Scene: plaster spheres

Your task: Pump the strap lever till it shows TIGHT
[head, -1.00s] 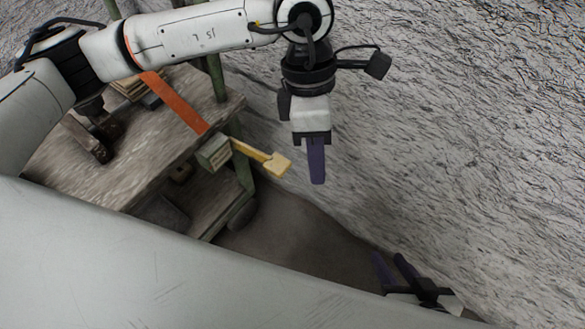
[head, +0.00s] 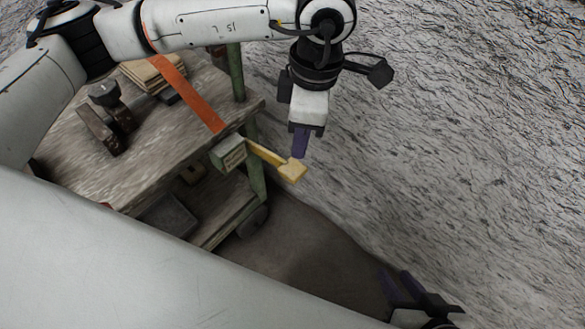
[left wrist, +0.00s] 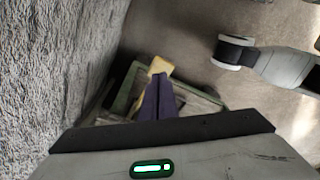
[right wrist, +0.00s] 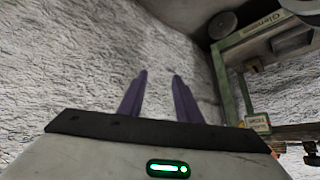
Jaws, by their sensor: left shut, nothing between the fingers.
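The strap lever (head: 292,170) is a yellow bar with a wide end. It sticks out sideways from a grey-green ratchet box (head: 229,153) at the cart's edge. An orange strap (head: 185,90) runs from the box across the cart top. My left gripper (head: 299,155) is shut and empty, pointing down, its tips right by the lever's wide end; I cannot tell whether they touch. In the left wrist view the lever end (left wrist: 160,66) shows just beyond the fingers. My right gripper (head: 396,275) is open and empty, low at the right. The box's lettering is too small to read.
The wooden cart (head: 75,165) has green posts and a lower shelf. A dark metal clamp-like tool (head: 105,120) and a stack of boards (head: 150,72) are on its top. A rough grey wall (head: 450,130) fills the right side. The floor between is clear.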

